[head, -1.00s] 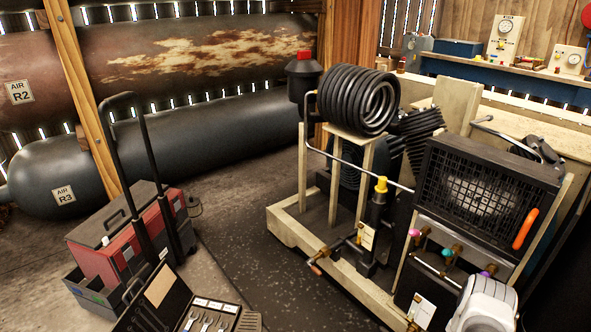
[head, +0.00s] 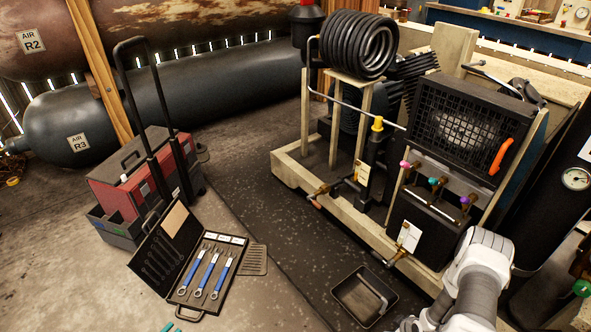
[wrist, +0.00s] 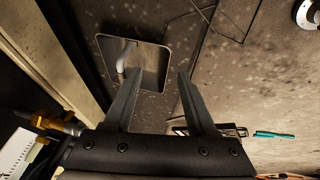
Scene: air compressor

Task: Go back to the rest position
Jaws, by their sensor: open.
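My arm (head: 478,283) comes in at the lower right of the head view, in front of the compressor frame. My gripper (wrist: 159,74) shows in the wrist view with its two dark fingers apart and nothing between them. It points down over the floor, above and beside a shallow dark tray (wrist: 152,66) with a curved grey piece in it. The same tray (head: 352,308) lies on the floor at the bottom of the head view. The fingertips are cut off or hard to make out in the head view.
The compressor frame (head: 290,171) stands left of my arm, with coloured-knob valves and a fan grille (head: 462,130). An open wrench case (head: 165,285) and a red toolbox (head: 118,200) lie left. A dark cylinder (head: 556,210) stands right. Dark matting between is mostly clear.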

